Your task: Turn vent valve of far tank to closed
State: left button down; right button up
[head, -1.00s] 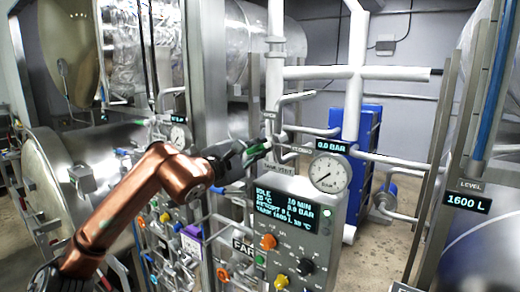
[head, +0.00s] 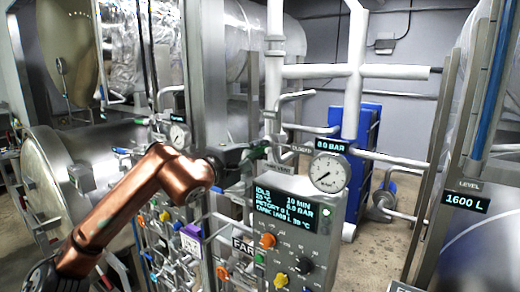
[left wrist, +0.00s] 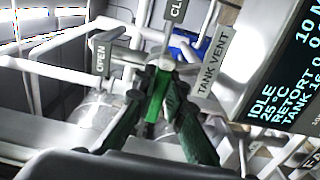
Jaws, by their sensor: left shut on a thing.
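The tank vent valve has a green lever handle (left wrist: 155,97), seen in the left wrist view between my fingers. A "TANK VENT" tag (left wrist: 212,66) is right of it, an "OPEN" tag (left wrist: 101,61) to the left and a partly cut-off "CL..." tag (left wrist: 177,9) above. My left gripper (left wrist: 160,78) is shut on the green handle. In the head view my left gripper (head: 260,151) reaches the white pipework above the far control panel, beside a small "CLOSED" tag (head: 303,147). The gripper hides much of the valve there. My right gripper is not in view.
The far panel's display (head: 285,207) reads IDLE, with coloured knobs below. A round gauge (head: 329,173) under a "0.0 BAR" readout (head: 331,146) stands close right of the gripper. White pipes (head: 352,72) surround the valve. A steel post (head: 208,80) stands left of it.

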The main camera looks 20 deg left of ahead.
pick_arm(q)
jog(key=shift+f, duration=0.1)
jog(key=c, duration=2)
grip_release()
jog(key=shift+o, duration=0.2)
jog(key=v, duration=1.2)
